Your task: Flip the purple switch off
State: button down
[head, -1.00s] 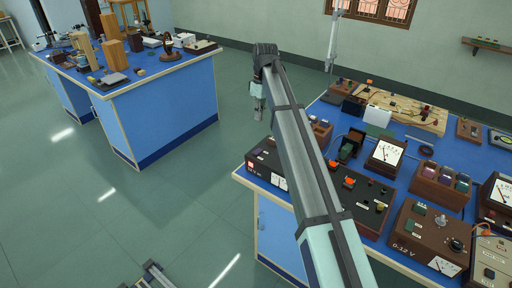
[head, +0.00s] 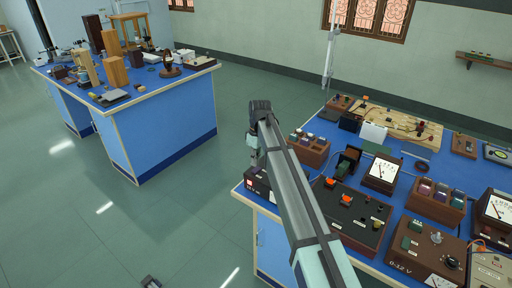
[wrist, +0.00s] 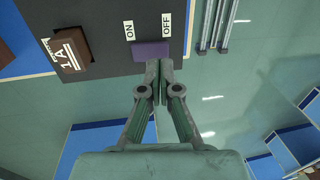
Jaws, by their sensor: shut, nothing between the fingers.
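The purple switch (wrist: 150,51) shows in the wrist view on the dark face of a box (wrist: 105,58). An "ON" label (wrist: 129,30) is by its left part and an "OFF" label (wrist: 166,26) by its right part. My gripper (wrist: 159,70) is shut and empty, its fingertips at the switch's lower edge, towards the OFF side. I cannot tell whether they touch it. In the head view the dark box (head: 258,182) stands at the near left corner of the right bench, partly behind my arm. The switch is not visible there, and my gripper is mostly hidden.
The right bench is crowded: a black box with orange knobs (head: 347,213), meters (head: 382,173), and a brown box (head: 428,250) stand on it. In the wrist view a brown block marked "1 A" (wrist: 67,50) sits left of the switch. Open floor (head: 180,210) lies left of the bench.

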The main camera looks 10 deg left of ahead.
aim_at(254, 170)
jog(key=shift+s+f, duration=0.1)
jog(key=shift+f, duration=1)
jog(key=shift+s+a+f, duration=0.1)
jog(key=shift+s+f, duration=0.15)
jog(key=shift+f, duration=0.1)
jog(key=shift+t+h+b, duration=0.3)
jog(key=shift+t+b, duration=0.05)
jog(key=shift+t, duration=0.05)
jog(key=shift+r, duration=0.1)
jog(key=shift+w, duration=0.1)
